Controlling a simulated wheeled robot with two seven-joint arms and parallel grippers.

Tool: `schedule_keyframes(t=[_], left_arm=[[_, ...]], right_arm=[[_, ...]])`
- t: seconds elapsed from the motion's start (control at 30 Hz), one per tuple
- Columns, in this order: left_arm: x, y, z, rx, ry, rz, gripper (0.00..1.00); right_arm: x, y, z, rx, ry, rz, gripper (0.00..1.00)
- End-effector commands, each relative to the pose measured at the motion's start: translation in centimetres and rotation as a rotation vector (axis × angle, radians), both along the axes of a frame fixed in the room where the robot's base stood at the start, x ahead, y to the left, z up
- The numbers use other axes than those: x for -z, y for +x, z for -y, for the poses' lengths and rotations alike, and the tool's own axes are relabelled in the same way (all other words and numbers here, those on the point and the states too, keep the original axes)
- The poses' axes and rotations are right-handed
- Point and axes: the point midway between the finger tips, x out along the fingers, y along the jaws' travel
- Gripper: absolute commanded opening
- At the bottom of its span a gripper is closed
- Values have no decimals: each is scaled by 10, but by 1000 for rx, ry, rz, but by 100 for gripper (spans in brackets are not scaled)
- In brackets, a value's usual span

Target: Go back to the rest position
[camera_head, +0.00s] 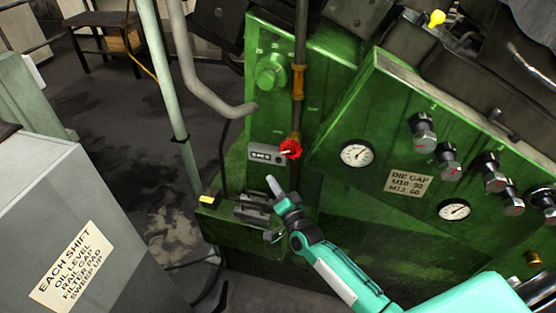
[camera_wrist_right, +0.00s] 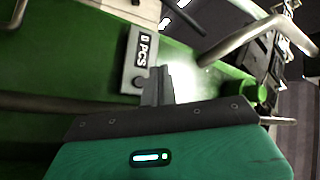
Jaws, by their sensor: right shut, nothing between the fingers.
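My right gripper (camera_head: 273,184) is at the end of a teal arm that comes in from the bottom right. Its fingers are shut and empty, pointing up and left in front of the green machine (camera_head: 335,205). In the head view, its tip is just below a small grey counter box (camera_head: 262,155). My left gripper is not in view.
A red handwheel (camera_head: 291,149) sits on a vertical pipe beside the box. Gauges (camera_head: 356,153) and several dark knobs (camera_head: 422,130) are to the right. A grey cabinet (camera_head: 75,225) stands at left, and a bent grey pipe (camera_head: 200,85) runs above open floor.

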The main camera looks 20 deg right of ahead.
Motion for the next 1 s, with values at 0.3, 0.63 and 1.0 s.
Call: schedule_keyframes(t=[0.3, 0.63, 1.0], left_arm=[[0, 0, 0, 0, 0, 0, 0], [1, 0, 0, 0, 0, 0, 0], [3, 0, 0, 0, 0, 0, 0]], right_arm=[[0, 0, 0, -1, 0, 1, 0], [0, 0, 0, -1, 0, 1, 0], [153, -38, 10, 7, -276, -275, 0]])
